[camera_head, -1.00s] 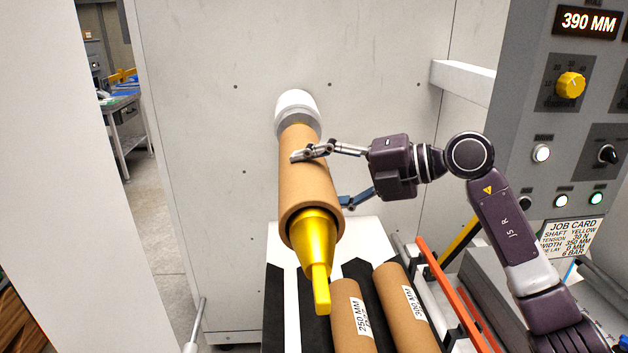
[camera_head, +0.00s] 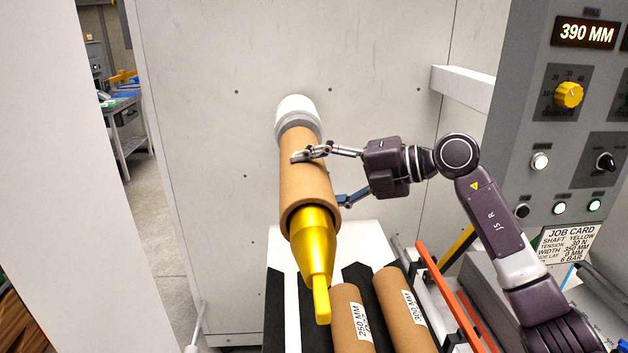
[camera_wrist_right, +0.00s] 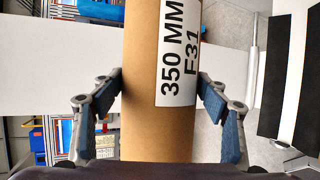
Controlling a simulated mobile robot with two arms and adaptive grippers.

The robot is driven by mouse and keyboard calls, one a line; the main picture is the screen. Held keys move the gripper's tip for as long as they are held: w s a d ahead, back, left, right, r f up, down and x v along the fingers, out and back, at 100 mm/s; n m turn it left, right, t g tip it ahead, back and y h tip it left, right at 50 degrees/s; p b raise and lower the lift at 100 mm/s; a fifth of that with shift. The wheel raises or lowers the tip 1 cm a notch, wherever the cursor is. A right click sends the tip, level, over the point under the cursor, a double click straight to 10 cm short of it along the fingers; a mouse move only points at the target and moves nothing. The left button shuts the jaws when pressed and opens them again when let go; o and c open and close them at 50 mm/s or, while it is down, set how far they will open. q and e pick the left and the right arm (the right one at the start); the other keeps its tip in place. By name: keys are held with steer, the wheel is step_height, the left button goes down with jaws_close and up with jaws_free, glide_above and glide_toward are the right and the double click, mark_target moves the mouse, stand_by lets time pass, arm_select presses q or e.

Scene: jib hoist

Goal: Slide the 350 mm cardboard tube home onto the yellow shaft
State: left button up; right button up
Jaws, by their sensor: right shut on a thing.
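The brown cardboard tube (camera_head: 305,170) is around the yellow shaft (camera_head: 313,245), whose tapered front end sticks out of the tube's near end. The tube's far end is at the white and grey collar (camera_head: 298,115) on the wall; I cannot tell if they touch. My right gripper (camera_head: 318,175) is shut on the tube from the right side. In the right wrist view the tube (camera_wrist_right: 160,125) lies between the blue finger pads (camera_wrist_right: 160,95), with a label reading 350 MM. My left gripper is not in view.
Two other tubes, labelled 250 MM (camera_head: 350,315) and 300 MM (camera_head: 405,310), lie on the rack below right of the shaft. An orange bar (camera_head: 445,295) runs beside them. The control panel (camera_head: 590,130) on the right shows 390 MM and a job card (camera_head: 567,242).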

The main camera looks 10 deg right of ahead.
steer(key=shift+w+r+p, duration=0.25)
steer(key=shift+w+p, duration=0.2)
steer(key=shift+w, duration=0.65)
steer(key=o, duration=1.9)
steer(key=shift+f, duration=0.15)
